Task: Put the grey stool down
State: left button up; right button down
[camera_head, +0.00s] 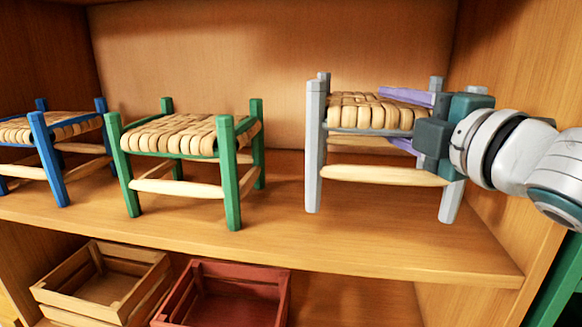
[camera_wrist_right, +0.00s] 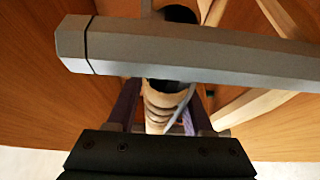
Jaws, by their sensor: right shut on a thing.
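The grey stool (camera_head: 314,150), with a woven tan seat and pale wooden rungs, stands upright at the right of the shelf. My right gripper (camera_head: 386,114) reaches in from the right, its purple fingers shut on the stool's side near seat height. In the right wrist view a grey leg of the stool (camera_wrist_right: 190,46) crosses in front of the gripper (camera_wrist_right: 160,102). The stool's feet are at or just above the shelf board; I cannot tell whether they touch. Its rear legs are mostly hidden. My left gripper is not in view.
A green stool (camera_head: 230,175) stands left of the grey one on the same shelf (camera_head: 375,240), with a clear gap between them. A blue stool (camera_head: 48,160) stands farther left. A wooden crate (camera_head: 75,308) and a red crate (camera_head: 240,313) sit below.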

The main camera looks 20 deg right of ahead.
notch_tip(320, 180, down, 5)
jog(key=b, duration=0.3)
jog(key=shift+r, duration=0.15)
jog(key=shift+c, duration=1.5)
grip_release()
